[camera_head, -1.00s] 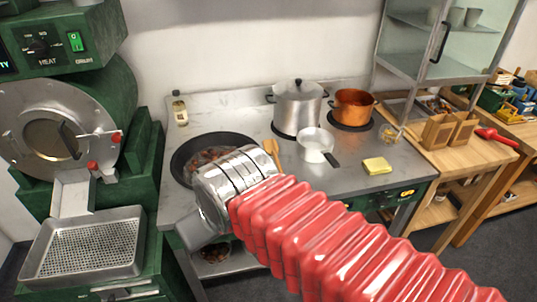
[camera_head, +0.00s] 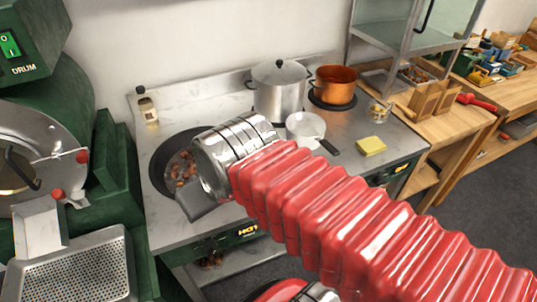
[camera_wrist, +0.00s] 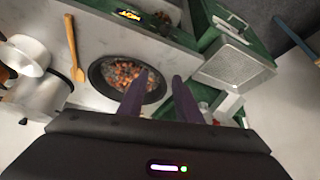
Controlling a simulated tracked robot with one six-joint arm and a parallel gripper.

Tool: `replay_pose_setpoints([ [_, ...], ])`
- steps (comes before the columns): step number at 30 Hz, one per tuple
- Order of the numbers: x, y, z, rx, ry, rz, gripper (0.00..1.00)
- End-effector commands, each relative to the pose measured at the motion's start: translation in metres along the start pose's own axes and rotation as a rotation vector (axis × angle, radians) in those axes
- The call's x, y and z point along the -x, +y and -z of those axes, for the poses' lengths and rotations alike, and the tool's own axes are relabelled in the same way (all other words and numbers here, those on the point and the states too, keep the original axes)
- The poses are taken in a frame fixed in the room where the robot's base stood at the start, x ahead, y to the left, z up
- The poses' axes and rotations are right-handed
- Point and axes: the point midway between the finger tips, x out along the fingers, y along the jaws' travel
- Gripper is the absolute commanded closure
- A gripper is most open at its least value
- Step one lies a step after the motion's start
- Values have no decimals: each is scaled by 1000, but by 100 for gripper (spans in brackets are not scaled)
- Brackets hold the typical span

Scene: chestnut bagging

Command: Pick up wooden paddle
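The wooden paddle (camera_wrist: 74,50) lies on the grey worktop in the wrist view, between the pan of chestnuts and a white saucepan. Its broad end (camera_wrist: 78,74) points toward the bottom of that view. In the head view my red arm and chrome wrist hide it. My gripper (camera_wrist: 162,76) has its two dark fingers spread apart with nothing held between them. The fingers hang above the dark pan (camera_wrist: 103,91), to the right of the paddle in the wrist view. The paddle is apart from both fingers.
A steel pot (camera_head: 279,92), a copper pot (camera_head: 334,84) and a white saucepan (camera_head: 305,126) stand on the stove. A yellow sponge (camera_head: 371,146) lies near its front edge. The green roaster (camera_head: 40,120) and perforated tray (camera_head: 75,275) are at left.

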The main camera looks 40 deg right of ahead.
Motion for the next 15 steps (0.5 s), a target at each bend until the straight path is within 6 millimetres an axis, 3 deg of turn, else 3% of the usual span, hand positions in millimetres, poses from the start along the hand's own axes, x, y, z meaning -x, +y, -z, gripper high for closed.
replay_pose_setpoints([
  [8,-2,4,3,-6,-4,-4,61],
  [11,-6,13,8,-19,-14,-12,61],
  [15,-15,40,20,-45,-31,-28,61],
])
